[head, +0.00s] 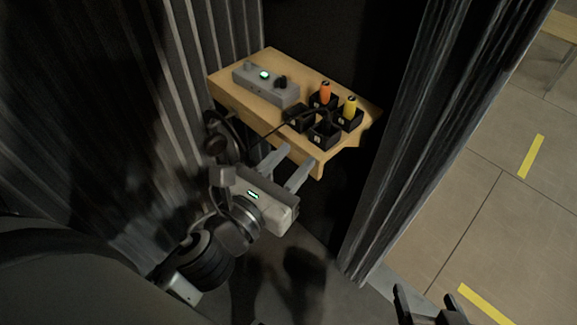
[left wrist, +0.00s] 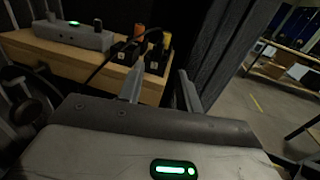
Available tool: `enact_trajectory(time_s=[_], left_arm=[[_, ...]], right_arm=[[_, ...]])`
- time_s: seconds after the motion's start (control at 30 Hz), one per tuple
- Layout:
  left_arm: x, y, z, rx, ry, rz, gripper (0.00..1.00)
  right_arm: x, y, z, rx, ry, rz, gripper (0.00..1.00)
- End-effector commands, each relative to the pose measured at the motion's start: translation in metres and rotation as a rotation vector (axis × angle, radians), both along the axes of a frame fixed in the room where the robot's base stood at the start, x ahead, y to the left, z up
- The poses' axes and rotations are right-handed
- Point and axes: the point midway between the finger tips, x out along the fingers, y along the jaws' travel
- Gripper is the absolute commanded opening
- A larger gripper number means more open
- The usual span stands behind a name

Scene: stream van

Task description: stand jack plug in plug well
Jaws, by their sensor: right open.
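A wooden shelf (head: 239,100) carries several small black square wells. One holds an orange plug (head: 325,92) and one a yellow plug (head: 349,107), both upright. Two nearer wells, the left one (head: 297,118) and the front one (head: 324,134), show no coloured plug. A dark cable (head: 271,131) runs over the shelf edge toward the wells; its plug end is too dark to tell apart. My left gripper (head: 290,167) is open and empty just in front of the shelf's front edge; its fingers also show in the left wrist view (left wrist: 160,88). My right gripper (head: 428,308) is open at the bottom, far from the shelf.
A grey box (head: 265,88) with a green light and dark knob stands at the shelf's back left. Dark headphones (head: 222,139) hang by the shelf's left end. Ribbed dark walls flank the shelf. Open floor (head: 480,200) lies to the right.

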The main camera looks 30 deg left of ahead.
Motion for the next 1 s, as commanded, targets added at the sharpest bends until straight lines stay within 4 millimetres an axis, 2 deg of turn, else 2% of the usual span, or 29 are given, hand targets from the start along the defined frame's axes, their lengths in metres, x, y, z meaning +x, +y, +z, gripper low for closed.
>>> enact_trajectory(time_s=[0.07,0.17,0.27,0.37,0.5,0.6,0.7,0.83,0.87,1.0], left_arm=[[-0.003,0.001,-0.003,-0.045,0.017,0.003,0.35],[-0.005,0.003,-0.015,-0.250,0.087,0.019,0.35],[-0.007,0.006,-0.038,-0.638,0.218,0.065,0.35],[-0.013,0.006,-0.068,-1.141,0.372,0.159,0.35],[-0.027,0.003,-0.109,-1.848,0.549,0.362,0.35],[-0.038,-0.003,-0.134,-2.293,0.627,0.543,0.35],[-0.048,-0.009,-0.151,-2.639,0.659,0.716,0.35],[-0.056,-0.014,-0.163,-2.907,0.659,0.879,0.35],[-0.057,-0.015,-0.165,2.934,-0.657,-0.899,0.35],[-0.059,-0.017,-0.167,2.862,-0.621,-0.899,0.35]], right_arm=[[-0.001,0.000,-0.001,0.003,0.001,-0.001,0.80],[-0.002,0.000,-0.002,0.004,0.004,-0.002,0.80],[-0.002,0.000,-0.002,0.003,0.006,-0.001,0.80],[-0.002,0.000,-0.002,0.003,0.006,-0.002,0.80],[-0.002,0.000,-0.002,0.003,0.007,-0.002,0.80],[-0.002,0.000,-0.002,0.002,0.008,-0.002,0.80],[-0.003,0.000,-0.003,0.002,0.009,-0.003,0.80],[-0.003,0.000,-0.003,0.001,0.009,-0.002,0.80],[-0.003,0.000,-0.003,0.001,0.009,-0.002,0.80],[-0.003,0.000,-0.003,0.000,0.010,-0.002,0.80]])
